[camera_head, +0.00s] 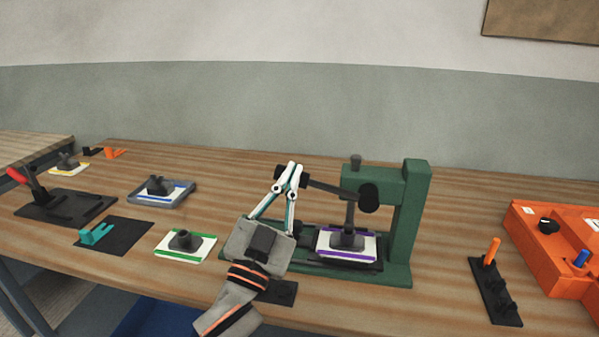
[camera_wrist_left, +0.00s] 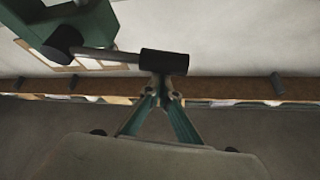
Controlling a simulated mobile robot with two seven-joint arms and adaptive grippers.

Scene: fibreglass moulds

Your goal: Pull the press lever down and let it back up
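The green press (camera_head: 415,210) stands right of the table's middle. Its dark lever (camera_head: 325,188) runs left from a round hub (camera_head: 369,198), tilted slightly up, to a black handle. The handle also shows in the wrist view (camera_wrist_left: 164,62). My left gripper (camera_head: 295,167) has its fingers drawn together at the handle. In the wrist view the handle covers part of the fingertips, so contact is unclear. Below the ram (camera_head: 350,213) sits a white plate with purple edging (camera_head: 330,251) and a dark block (camera_head: 347,238); whether ram and block touch is unclear. My right gripper is not in view.
Left of the press lie a green-edged plate (camera_head: 170,248), a black mat with a teal piece (camera_head: 97,234), a grey tray (camera_head: 185,200) and a red-handled clamp (camera_head: 17,175). Right are a black peg strip (camera_head: 498,300) and an orange box (camera_head: 540,245). The wood between is bare.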

